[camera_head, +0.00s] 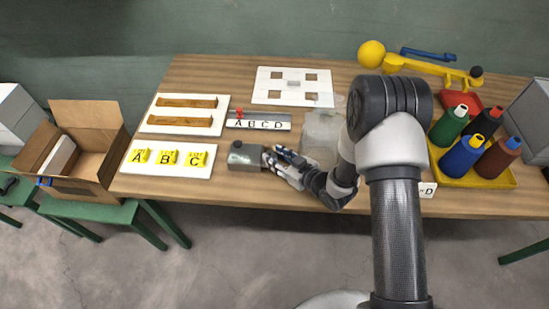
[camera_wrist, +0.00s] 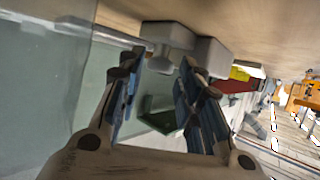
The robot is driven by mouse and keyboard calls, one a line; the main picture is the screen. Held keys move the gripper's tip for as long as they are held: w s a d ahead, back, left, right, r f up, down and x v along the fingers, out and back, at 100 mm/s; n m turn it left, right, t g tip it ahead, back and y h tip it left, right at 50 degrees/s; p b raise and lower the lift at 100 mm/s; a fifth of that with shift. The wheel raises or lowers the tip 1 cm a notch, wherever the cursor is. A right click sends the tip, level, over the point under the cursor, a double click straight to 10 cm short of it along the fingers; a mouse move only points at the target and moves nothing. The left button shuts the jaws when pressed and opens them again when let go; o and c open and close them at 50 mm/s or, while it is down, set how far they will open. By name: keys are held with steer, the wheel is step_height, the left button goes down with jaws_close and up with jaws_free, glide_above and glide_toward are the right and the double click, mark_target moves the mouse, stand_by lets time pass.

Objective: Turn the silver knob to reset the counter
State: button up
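A grey box-shaped counter (camera_head: 246,156) lies on the table left of my gripper (camera_head: 270,158), with a small dark round part on its top. In the wrist view its grey body (camera_wrist: 210,55) shows at the top, beyond the fingertips. A short silver knob (camera_wrist: 161,62) sticks out from it, in line with the gap between my fingers. My gripper, also in the wrist view (camera_wrist: 160,72), is open and empty, with a finger on each side of that gap. I cannot tell whether the fingertips touch the knob. The counter's display is not readable.
A clear container (camera_head: 321,135) stands right behind my gripper. A white A-B-C board (camera_head: 166,174) lies to the left, and a lettered strip (camera_head: 258,122) behind. A yellow tray (camera_head: 500,183) of bottles is at right. The table's front edge is close.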

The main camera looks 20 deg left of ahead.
steer(key=shift+w+a+f, duration=0.25)
steer(key=shift+w+a, duration=0.1)
steer(key=shift+a, duration=0.2)
steer(key=shift+c, duration=0.4)
steer(key=c, duration=0.7)
